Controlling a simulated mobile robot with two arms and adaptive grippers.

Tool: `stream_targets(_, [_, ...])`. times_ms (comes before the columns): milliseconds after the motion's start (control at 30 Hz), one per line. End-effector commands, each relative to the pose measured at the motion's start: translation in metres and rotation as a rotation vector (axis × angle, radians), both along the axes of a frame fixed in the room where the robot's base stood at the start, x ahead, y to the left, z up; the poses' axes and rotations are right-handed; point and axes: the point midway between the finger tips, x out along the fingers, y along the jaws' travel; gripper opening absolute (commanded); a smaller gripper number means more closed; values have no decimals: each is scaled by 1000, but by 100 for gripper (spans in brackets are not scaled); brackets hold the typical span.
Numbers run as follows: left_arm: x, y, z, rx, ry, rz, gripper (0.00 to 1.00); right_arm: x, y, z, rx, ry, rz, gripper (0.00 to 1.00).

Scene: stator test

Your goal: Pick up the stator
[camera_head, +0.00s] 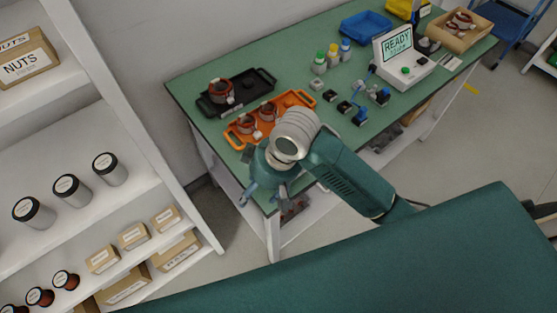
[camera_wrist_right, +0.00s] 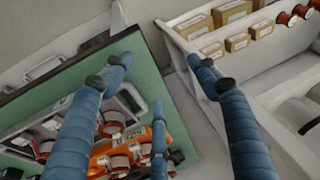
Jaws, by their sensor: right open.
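Several copper-wound stators are in view; I cannot tell which one the task means. One stator (camera_head: 221,91) sits in the black tray (camera_head: 251,85). Two more, a left one (camera_head: 246,123) and a right one (camera_head: 267,110), sit in the orange tray (camera_head: 293,99). Another stator (camera_head: 461,21) lies in a cardboard box at the far right. My right gripper (camera_head: 265,192) is open and empty, at the table's near left corner beside the orange tray. The right wrist view shows its blue fingers (camera_wrist_right: 164,70) spread, with stators (camera_wrist_right: 111,123) below and left. My left gripper is out of view.
A green table (camera_head: 310,55) carries bottles (camera_head: 332,54), small connectors, a blue bin (camera_head: 366,26) and a tester reading READY (camera_head: 398,46). White shelves (camera_head: 75,130) with cans and boxes stand at the left, a floor gap between them and the table.

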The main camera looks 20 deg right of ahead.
Motion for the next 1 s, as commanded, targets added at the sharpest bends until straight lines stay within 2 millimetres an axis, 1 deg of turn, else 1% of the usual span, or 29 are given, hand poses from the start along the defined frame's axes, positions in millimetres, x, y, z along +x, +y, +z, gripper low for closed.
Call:
stream_targets(33, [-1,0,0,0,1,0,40,22,-7,12,-40,7,12,59])
stream_targets(67, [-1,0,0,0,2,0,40,30,-10,18,-61,22,15,59])
stream_targets(100, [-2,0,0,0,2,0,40,40,-17,26,-91,43,13,59])
stream_targets(200, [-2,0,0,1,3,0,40,63,-39,47,-162,89,-15,59])
stream_targets(300, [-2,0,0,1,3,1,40,79,-59,68,-217,125,-57,59])
stream_targets(400, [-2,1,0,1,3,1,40,89,-74,84,-250,148,-94,59])
stream_targets(467, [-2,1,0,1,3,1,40,92,-80,90,-260,156,-110,59])
stream_targets(567, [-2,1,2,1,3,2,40,94,-83,87,-269,168,-120,59])
stream_targets(800, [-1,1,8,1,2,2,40,94,-83,51,-268,167,-121,59])
stream_targets(1000, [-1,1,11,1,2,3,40,95,-82,36,-266,164,-121,59])
